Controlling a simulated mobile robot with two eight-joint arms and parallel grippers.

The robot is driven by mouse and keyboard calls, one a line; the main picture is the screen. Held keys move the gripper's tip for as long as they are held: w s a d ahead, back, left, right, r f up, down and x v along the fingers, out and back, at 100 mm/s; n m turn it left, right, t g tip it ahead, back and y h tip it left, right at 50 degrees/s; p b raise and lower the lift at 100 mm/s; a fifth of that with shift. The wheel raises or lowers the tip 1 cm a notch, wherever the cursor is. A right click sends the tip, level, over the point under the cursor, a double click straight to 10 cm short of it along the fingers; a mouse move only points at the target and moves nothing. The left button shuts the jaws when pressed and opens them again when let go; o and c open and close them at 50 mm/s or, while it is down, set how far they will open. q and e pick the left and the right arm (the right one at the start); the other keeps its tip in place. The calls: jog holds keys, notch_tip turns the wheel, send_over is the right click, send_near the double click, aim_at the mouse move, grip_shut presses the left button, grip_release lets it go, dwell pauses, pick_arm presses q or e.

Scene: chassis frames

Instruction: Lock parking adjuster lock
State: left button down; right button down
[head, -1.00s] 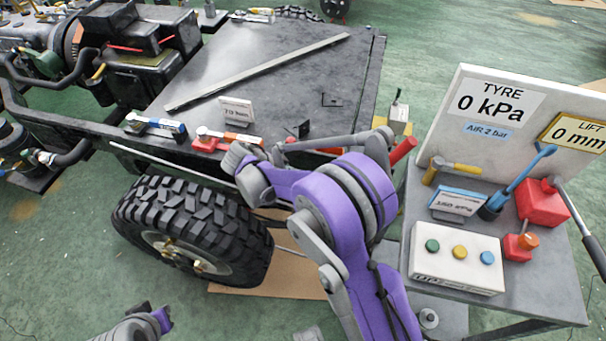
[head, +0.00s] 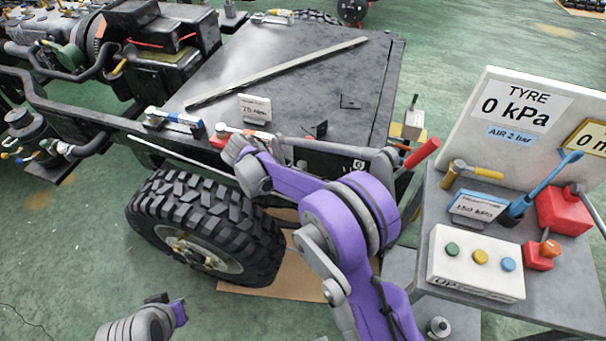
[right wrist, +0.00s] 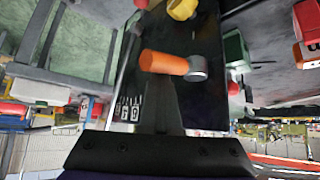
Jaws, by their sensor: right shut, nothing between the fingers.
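My right gripper (right wrist: 162,105) is shut and empty in the right wrist view. Its dark fingers point at an orange cylindrical handle (right wrist: 163,62) with a grey end (right wrist: 197,69), which seems just beyond the tips; contact cannot be told. In the head view my right arm reaches over the chassis edge and hides the gripper.
A black tyre (head: 205,228) stands below the chassis plate (head: 285,85). At right, a grey bench (head: 440,240) bears a white button box (head: 477,263), red blocks and a TYRE panel (head: 525,105). A yellow part (right wrist: 183,9) lies beyond the orange handle. Green floor lies open at lower left.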

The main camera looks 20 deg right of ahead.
pick_arm(q)
jog(key=shift+d, duration=0.1)
pick_arm(e)
jog(key=shift+w+a, duration=0.15)
jog(key=shift+a, duration=0.1)
dwell(0.4)
